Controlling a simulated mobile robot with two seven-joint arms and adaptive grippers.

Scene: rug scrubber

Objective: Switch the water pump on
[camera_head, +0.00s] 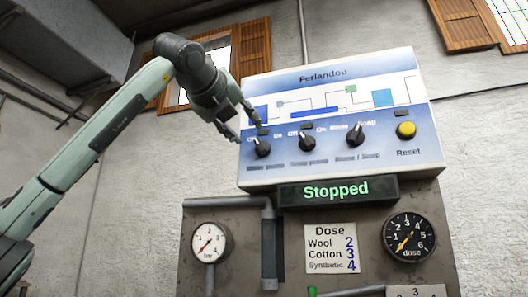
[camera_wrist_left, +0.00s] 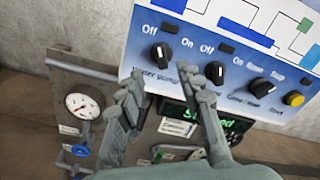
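The control panel (camera_head: 345,170) is a white and blue box on the wall. Its leftmost black knob (camera_head: 263,148) is labelled as the water pump in the left wrist view (camera_wrist_left: 160,54), with Off to its left and On to its right. Its pointer appears turned toward Off. The display (camera_head: 337,190) reads "Stopped". My left gripper (camera_head: 243,130) is open and empty beside the knob, at the panel's left edge. In the left wrist view, its fingers (camera_wrist_left: 172,92) stand apart below the knob, not visibly touching it. My right gripper is not in view.
To the right are a second Off/On knob (camera_head: 307,142), a third knob (camera_head: 355,136) and a yellow Reset button (camera_head: 405,130). Below is a metal board (camera_head: 290,225) with a bar gauge (camera_head: 210,243), a dose dial (camera_head: 409,237) and pipes.

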